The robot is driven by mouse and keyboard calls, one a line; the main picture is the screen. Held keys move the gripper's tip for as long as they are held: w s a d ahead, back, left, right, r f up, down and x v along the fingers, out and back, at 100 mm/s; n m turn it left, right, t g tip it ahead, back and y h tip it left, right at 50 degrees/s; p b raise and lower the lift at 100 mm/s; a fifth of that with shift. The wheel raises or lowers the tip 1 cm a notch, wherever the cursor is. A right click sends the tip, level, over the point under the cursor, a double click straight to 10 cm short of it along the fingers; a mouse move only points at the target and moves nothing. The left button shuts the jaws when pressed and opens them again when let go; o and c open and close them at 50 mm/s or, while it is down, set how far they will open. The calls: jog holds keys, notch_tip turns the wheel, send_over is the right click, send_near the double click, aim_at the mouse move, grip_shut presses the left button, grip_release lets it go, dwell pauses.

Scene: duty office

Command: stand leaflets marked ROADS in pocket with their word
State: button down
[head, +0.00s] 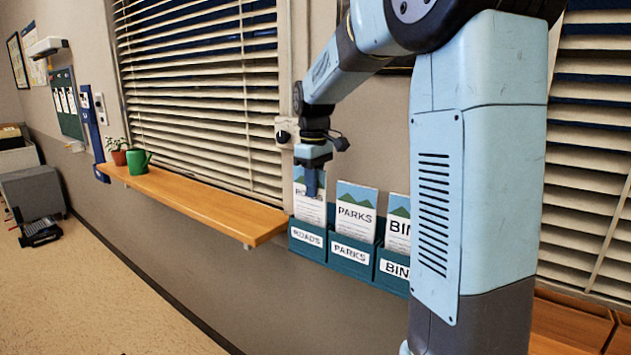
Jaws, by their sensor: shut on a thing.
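The wall rack (352,269) is dark teal with pockets labelled ROADS, PARKS and one partly hidden that reads BIN. My gripper (312,190) points down over the left pocket, shut on a ROADS leaflet (312,210). That leaflet is upright, and its lower part is hidden behind the front of the ROADS pocket (307,241). I cannot tell whether its bottom edge rests on the pocket floor. A PARKS leaflet (355,214) stands in the PARKS pocket. A leaflet reading BIN (398,227) stands in the third pocket, partly hidden by my arm.
A wooden shelf (200,200) runs along the wall left of the rack, with a green watering can (137,162) and a potted plant (118,156) at its far end. Blinds (200,80) hang above it. A black object (38,230) lies on the floor at far left.

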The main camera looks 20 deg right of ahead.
jog(key=c, duration=1.1)
grip_release()
notch_tip(320, 180, up, 14)
jog(key=shift+f, duration=0.2)
jog(key=s+f+m+t, duration=0.2)
jog(key=s+f, duration=0.2)
jog(key=s, duration=0.5)
jog(key=s+f+m+t, duration=0.1)
jog(key=s+f, duration=0.3)
jog(key=s, duration=0.5)
jog(key=s+f+m+t, duration=0.2)
jog(key=s+f+m, duration=0.2)
jog(key=s, duration=0.5)
jog(key=shift+s+f+t, duration=0.2)
jog(key=shift+f+t, duration=0.1)
jog(key=shift+f, duration=0.1)
